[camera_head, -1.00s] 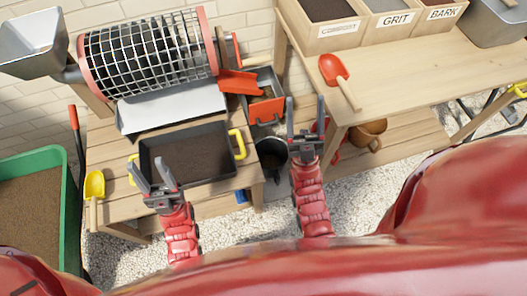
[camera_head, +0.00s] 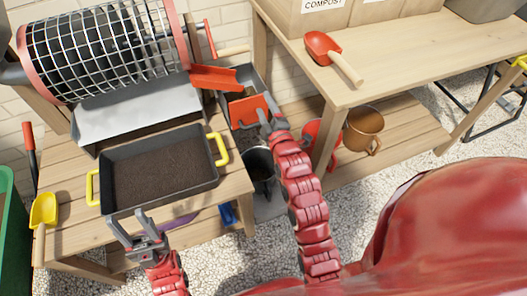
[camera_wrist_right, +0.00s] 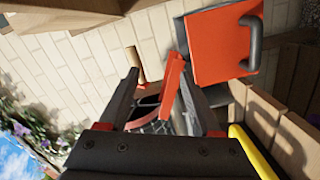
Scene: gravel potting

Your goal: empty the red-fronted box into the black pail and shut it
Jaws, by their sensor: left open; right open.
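The red-fronted box (camera_head: 242,80) is a grey box below the sieve's red chute. Its red front (camera_head: 246,110) faces me, and in the right wrist view the red front (camera_wrist_right: 215,48) shows a grey handle (camera_wrist_right: 252,42). My right gripper (camera_head: 268,120) is open at the lower right edge of the front. Its fingers (camera_wrist_right: 158,75) are apart in the wrist view, with the handle outside them; contact is unclear. The black pail (camera_head: 260,172) stands below the box, partly hidden by my right arm. My left gripper (camera_head: 132,228) is open and empty below the tray.
A dark soil tray (camera_head: 203,187) with yellow handles sits on the left bench under the mesh drum sieve (camera_head: 105,45). A red scoop (camera_head: 322,46) lies on the right bench. A brown pot (camera_head: 362,130) stands on the lower shelf. A yellow scoop (camera_head: 43,210) lies at left.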

